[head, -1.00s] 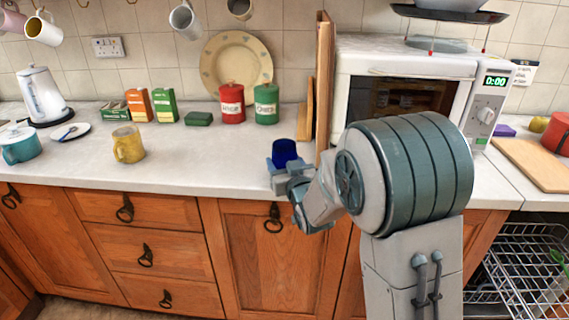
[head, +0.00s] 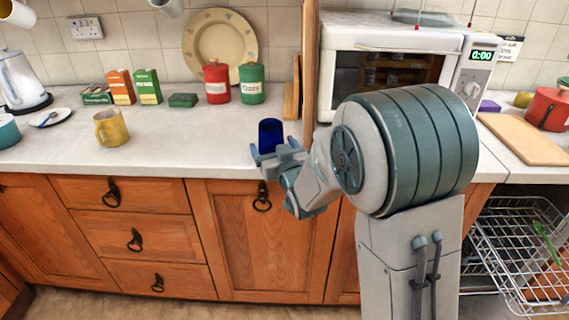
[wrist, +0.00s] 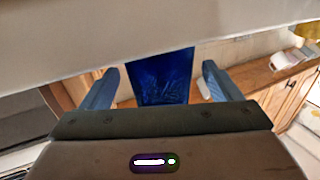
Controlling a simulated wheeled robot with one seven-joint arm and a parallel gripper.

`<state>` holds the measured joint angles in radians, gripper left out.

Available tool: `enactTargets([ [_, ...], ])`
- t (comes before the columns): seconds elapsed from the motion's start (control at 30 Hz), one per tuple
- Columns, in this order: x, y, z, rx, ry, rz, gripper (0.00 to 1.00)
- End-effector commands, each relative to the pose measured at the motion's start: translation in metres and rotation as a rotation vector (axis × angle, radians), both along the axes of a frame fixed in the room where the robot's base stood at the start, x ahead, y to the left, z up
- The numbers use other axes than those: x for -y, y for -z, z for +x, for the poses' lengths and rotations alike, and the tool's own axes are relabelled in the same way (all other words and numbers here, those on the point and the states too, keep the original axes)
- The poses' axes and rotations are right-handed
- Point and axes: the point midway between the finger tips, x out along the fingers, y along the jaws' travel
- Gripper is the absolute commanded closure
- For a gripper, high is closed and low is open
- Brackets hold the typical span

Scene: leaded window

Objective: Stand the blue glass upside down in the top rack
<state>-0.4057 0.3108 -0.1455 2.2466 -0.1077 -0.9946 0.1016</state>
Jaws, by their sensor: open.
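The blue glass (head: 270,135) is at the front part of the worktop, left of the tall wooden panel. My gripper (head: 274,149) is around it from the front, open, with one finger on each side. In the wrist view, the glass (wrist: 160,75) sits between the spread fingers of my gripper (wrist: 160,82), with a gap on both sides. The gripper hides the foot of the glass, and I cannot tell which end is its mouth. The top rack (head: 520,245), of wire, is pulled out at the lower right.
A yellow mug (head: 111,127), a red tin (head: 217,83) and a green tin (head: 252,83) stand on the worktop. The wooden panel (head: 309,70) and microwave (head: 385,70) are close on the right. A chopping board (head: 522,138) lies above the rack. The rack holds a green utensil (head: 545,240).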

Motion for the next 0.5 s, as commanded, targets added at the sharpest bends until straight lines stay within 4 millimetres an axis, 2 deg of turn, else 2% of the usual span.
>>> enactTargets([
  [0.4, 0.032, 0.001, -0.086, 0.002, 0.0, 0.001, 0.16],
  [0.5, 0.035, 0.003, -0.093, 0.007, -0.001, 0.002, 0.16],
])
